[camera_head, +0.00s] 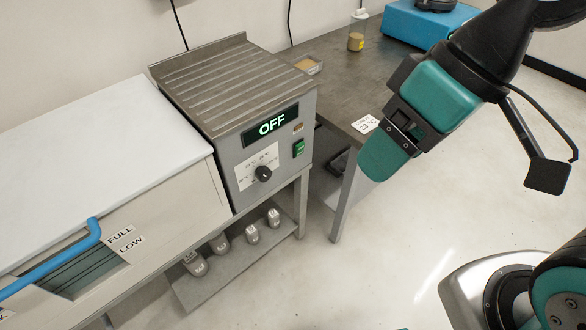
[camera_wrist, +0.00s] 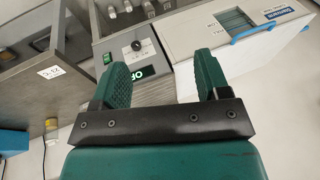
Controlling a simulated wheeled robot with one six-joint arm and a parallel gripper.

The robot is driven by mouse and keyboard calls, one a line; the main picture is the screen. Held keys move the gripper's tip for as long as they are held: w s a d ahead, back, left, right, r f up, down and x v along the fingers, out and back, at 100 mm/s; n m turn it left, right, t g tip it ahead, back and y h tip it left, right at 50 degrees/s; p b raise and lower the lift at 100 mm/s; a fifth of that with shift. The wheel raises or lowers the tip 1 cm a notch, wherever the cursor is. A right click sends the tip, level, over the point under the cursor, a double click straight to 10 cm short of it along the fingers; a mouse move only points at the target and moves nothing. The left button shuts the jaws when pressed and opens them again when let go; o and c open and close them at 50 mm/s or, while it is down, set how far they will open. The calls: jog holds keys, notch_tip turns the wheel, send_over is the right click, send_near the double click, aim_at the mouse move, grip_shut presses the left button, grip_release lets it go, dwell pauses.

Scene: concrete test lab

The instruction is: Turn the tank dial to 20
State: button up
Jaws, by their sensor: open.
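The tank dial (camera_head: 264,173) is a small black knob on a white scale plate (camera_head: 257,167) on the grey control box's front. The scale's numbers are too small to read. A display (camera_head: 270,125) above it reads OFF in green, and a green switch (camera_head: 298,148) sits to its right. My gripper (camera_head: 384,158) is open and empty, to the right of the box and apart from the dial. In the wrist view my two green fingers (camera_wrist: 164,78) are spread, with the dial (camera_wrist: 136,46) beyond them, nearer the left finger.
A white-lidded tank (camera_head: 100,125) with a blue handle (camera_head: 60,265) stands left of the box. Several metal weights (camera_head: 252,234) stand on the shelf below. A dark bench (camera_head: 340,60) behind holds a jar (camera_head: 356,38) and a blue device (camera_head: 420,22). Open floor lies at front right.

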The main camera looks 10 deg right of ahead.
jog(key=w+a+f+m+t+y+b, duration=0.1)
jog(key=w+a+f+m+t+b, duration=0.25)
jog(key=f+b, duration=0.95)
jog(key=w+a+f+m+t+y+b, duration=0.15)
jog(key=w+f+m+t+b, duration=0.35)
jog(key=f+b, duration=0.8)
jog(key=m+t+y+b, duration=0.3)
jog(key=t+b, duration=0.3)
jog(key=b, duration=0.7)
send_near(268, 175)
jog(key=p+x, duration=0.8)
jog(key=x, duration=0.2)
jog(key=shift+a, duration=0.15)
jog(key=shift+w+a+f, duration=0.1)
jog(key=shift+w+a, duration=0.05)
jog(key=shift+w, duration=0.2)
jog(key=c, duration=0.9)
